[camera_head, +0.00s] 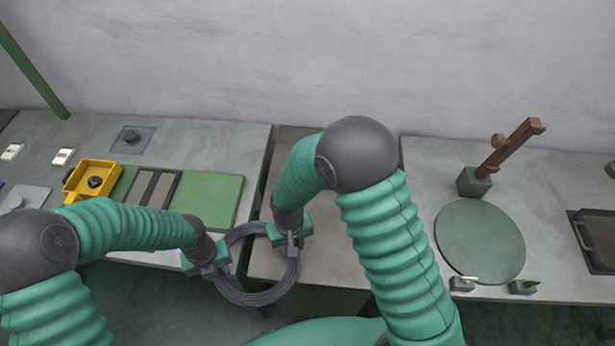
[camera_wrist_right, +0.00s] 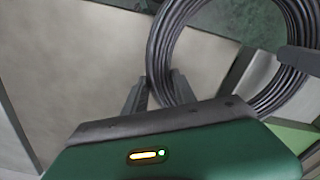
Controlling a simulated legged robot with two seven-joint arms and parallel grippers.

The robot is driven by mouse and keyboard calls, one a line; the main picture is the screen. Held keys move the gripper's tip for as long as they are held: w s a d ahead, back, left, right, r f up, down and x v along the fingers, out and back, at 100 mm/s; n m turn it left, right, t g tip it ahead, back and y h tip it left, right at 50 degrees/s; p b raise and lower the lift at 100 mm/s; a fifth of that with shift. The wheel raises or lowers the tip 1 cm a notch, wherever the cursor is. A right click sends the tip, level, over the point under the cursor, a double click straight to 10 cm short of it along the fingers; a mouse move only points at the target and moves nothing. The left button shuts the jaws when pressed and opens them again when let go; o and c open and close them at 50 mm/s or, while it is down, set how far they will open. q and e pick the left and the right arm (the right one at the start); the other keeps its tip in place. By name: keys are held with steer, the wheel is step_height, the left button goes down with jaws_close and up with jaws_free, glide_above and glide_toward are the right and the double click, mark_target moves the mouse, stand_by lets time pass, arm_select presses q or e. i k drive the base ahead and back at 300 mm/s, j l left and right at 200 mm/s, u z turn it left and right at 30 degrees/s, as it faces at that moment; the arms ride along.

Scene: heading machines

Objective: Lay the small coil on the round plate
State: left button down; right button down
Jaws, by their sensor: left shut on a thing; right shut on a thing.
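The small coil (camera_head: 258,297) is a ring of dark grey wire in the head view, held over the front edge of the middle table. My left gripper (camera_head: 217,271) is shut on its left side. My right gripper (camera_head: 288,243) is shut on its upper right side. In the right wrist view the coil (camera_wrist_right: 160,47) passes by my right gripper's fingers (camera_wrist_right: 152,95), and part of it is hidden behind the gripper body. The round plate (camera_head: 480,241) is a flat grey-green disc on the right table, bare, well to the right of both grippers.
A brown wooden arm on a green block (camera_head: 474,182) stands behind the plate. Two small blocks (camera_head: 462,284) (camera_head: 523,287) sit at its front edge. A dark tray (camera_head: 597,238) lies at far right. A yellow tray (camera_head: 91,178) and green board (camera_head: 207,199) are on the left table.

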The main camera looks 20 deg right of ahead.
mark_target(482, 237)
steer(key=k+u, duration=0.15)
steer(key=u, duration=0.3)
steer(key=k+l+u, duration=0.1)
steer(key=u, duration=0.35)
steer(key=k+u, duration=0.2)
steer(key=u, duration=0.2)
steer(key=k+l+u, duration=0.1)
steer(key=k+u, duration=0.5)
steer(key=k+z, duration=0.65)
steer(key=z, duration=0.35)
steer(key=l+z, duration=0.1)
steer(key=z, duration=0.35)
steer(key=k+l+z, duration=0.1)
steer(key=z, duration=0.3)
